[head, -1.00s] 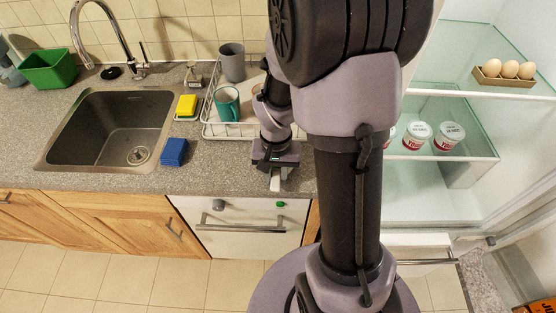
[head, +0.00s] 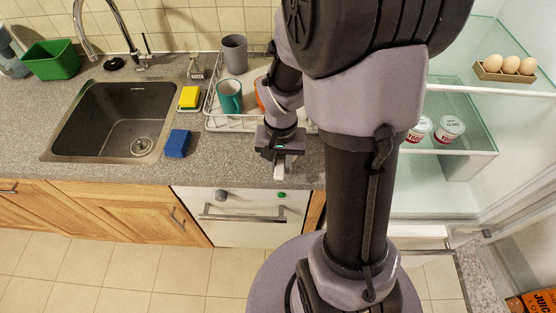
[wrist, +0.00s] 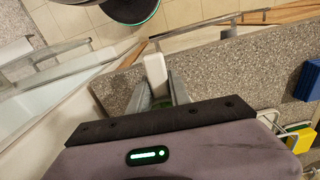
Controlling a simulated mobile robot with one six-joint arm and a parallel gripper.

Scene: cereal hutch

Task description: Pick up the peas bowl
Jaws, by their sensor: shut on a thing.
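No bowl of peas can be made out in either view. My gripper (head: 281,168) is above the front edge of the counter, pointing down, left of my arm's column. In the wrist view my gripper (wrist: 158,88) is shut on a narrow white piece (wrist: 156,72) with some green at its near end. The white piece (head: 281,173) also shows below my gripper in the head view. What it is cannot be told. An orange item (head: 260,94) in the dish rack is mostly hidden by my arm.
The dish rack (head: 222,124) holds a teal mug (head: 229,97) and a grey cup (head: 234,54). A blue sponge (head: 177,143) and a yellow sponge (head: 190,96) lie beside the sink (head: 110,120). The open fridge (head: 455,165) at right holds eggs (head: 510,64) and tubs (head: 449,127).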

